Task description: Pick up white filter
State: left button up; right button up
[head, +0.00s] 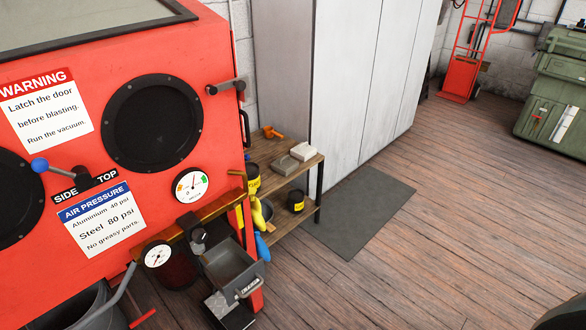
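I cannot make out a white filter anywhere in the head view. Neither of my grippers is in view. The palest small items are two block-like or tray-like pieces on the wooden shelf unit (275,182), one light (302,151) and one greyer (285,165); I cannot tell what they are.
A red blasting cabinet (220,90) fills the left, with a grey drawer-like tray (228,264) low on its side. Tall grey lockers (345,70) stand behind. A dark mat (365,210) lies on the open wooden floor. Green cases (555,90) and a red hand truck (462,75) stand far right.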

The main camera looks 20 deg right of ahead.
aim_at(303, 151)
jog(key=i+l+z, duration=1.3)
jog(key=i+z, duration=0.15)
jog(key=i, duration=1.25)
jog(key=i+l+u, duration=0.1)
jog(key=i+u, duration=0.3)
jog(key=i+l+u, duration=0.15)
jog(key=u, duration=0.2)
jog(key=i+l+u, duration=0.55)
jog(key=u, duration=0.2)
jog(key=i+l+u, duration=0.1)
jog(key=l+u, duration=0.3)
jog(key=i+l+u, duration=0.1)
jog(key=u, duration=0.25)
jog(key=i+l+u, duration=0.35)
jog(key=l+u, duration=0.2)
jog(key=i+l+u, duration=0.1)
jog(key=l+u, duration=0.15)
jog(key=i+l, duration=0.1)
jog(key=i, duration=0.2)
jog(key=i+l+u, duration=0.15)
jog(key=i+j, duration=0.05)
jog(key=i, duration=0.05)
